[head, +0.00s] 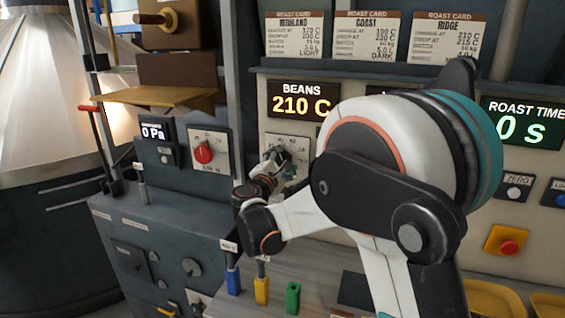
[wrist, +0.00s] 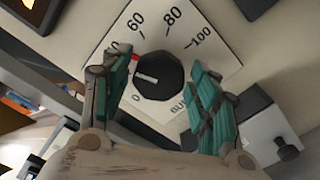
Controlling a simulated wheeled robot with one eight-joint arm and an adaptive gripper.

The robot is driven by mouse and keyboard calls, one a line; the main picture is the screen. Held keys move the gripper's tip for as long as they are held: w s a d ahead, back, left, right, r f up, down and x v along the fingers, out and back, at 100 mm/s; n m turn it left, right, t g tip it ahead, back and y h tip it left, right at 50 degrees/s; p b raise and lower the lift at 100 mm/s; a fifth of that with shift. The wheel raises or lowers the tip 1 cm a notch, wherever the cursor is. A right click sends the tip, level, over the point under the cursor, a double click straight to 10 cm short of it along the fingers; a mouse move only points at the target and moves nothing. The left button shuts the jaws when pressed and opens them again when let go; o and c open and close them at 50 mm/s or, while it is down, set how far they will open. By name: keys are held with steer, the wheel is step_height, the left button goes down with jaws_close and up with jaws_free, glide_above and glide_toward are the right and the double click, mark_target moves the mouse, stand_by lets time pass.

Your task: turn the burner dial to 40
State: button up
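The burner dial (wrist: 160,78) is a round black knob on a white scale plate (wrist: 205,32). In the wrist view its white pointer line points left, just above the 0 mark. The 60, 80 and 100 marks show clearly. The 40 is partly covered by my left finger, and a small red mark sits at the knob's upper-left edge. My gripper (wrist: 161,70) is open, with one teal finger on each side of the knob; I cannot tell whether they touch it. In the head view my gripper (head: 272,166) is at the plate (head: 287,140) and mostly hides the dial.
Left of the plate is a red knob (head: 203,151) on its own plate, next to a 0 Pa display (head: 153,132). A BEANS display (head: 300,101) reads 210 C above. Blue, yellow and green handles (head: 293,298) stand below my arm. A yellow-backed red button (head: 507,246) is at right.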

stand_by(0.3)
steer(key=v, duration=1.2)
